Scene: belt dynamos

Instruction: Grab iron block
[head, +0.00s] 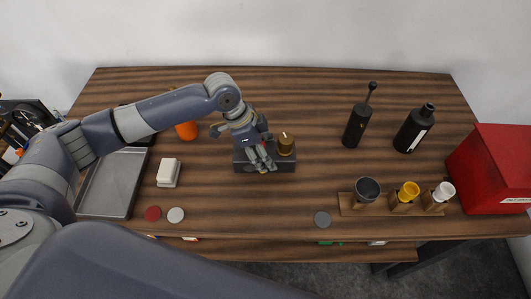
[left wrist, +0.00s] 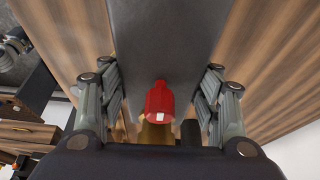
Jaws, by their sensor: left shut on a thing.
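The iron block (head: 245,166) is a dark grey, oblong block lying on the wooden table. A brass cylinder (head: 286,145) stands at its right end. My left gripper (head: 263,168) reaches down over the block's left and middle part and hides some of it. The block appears to rest on the table. My right gripper is not in view.
A grey tray (head: 109,190), a white block (head: 168,172) and an orange object (head: 187,131) are left. Black bottles (head: 414,130), a wooden stand with cups (head: 350,207) and a red box (head: 495,168) are right. The table between is mostly clear.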

